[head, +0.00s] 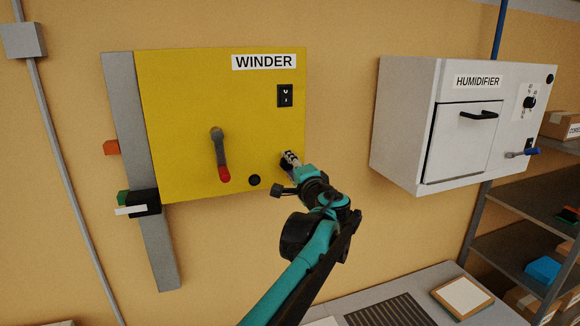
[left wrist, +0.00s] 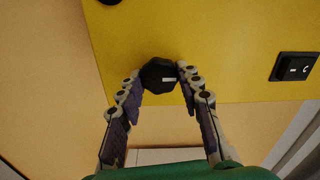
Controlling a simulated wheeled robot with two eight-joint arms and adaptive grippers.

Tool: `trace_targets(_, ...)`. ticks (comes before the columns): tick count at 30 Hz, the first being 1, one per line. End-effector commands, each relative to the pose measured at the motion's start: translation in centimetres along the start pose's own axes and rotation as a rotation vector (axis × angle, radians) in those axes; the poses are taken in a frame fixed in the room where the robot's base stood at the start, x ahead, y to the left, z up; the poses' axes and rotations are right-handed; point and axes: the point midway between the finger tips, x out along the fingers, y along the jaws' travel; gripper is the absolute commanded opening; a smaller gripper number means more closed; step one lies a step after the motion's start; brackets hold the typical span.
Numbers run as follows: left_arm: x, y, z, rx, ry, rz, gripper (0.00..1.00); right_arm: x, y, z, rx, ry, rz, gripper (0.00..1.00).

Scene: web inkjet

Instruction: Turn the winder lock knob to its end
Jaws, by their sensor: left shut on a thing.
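The yellow winder panel (head: 180,110) is on the wall, labelled WINDER. My left gripper (head: 290,160) is at the panel's lower right, hiding most of the knob there in the head view. In the left wrist view my left gripper (left wrist: 160,80) is shut on a black faceted knob (left wrist: 157,72), one fingertip on each side. Whether this is the lock knob cannot be read. My right gripper is not in view.
Another black knob (head: 254,180) and a grey lever with a red grip (head: 220,152) are left of my gripper. A black switch (head: 285,95) is above it and shows in the wrist view (left wrist: 295,67). A white humidifier (head: 452,125) hangs at right.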

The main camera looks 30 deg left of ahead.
Motion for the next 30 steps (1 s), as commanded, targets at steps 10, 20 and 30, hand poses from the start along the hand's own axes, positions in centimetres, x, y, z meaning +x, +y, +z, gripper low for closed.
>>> trace_targets(10,0.0,0.0,0.0,-0.002,0.000,0.000,0.56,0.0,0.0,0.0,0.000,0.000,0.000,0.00)
trace_targets(20,-1.8,0.0,-0.1,-0.002,0.002,0.000,0.56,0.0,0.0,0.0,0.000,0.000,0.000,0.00)
trace_targets(30,-9.0,0.1,-0.1,-0.002,0.004,0.001,0.56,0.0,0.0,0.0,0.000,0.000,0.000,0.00)
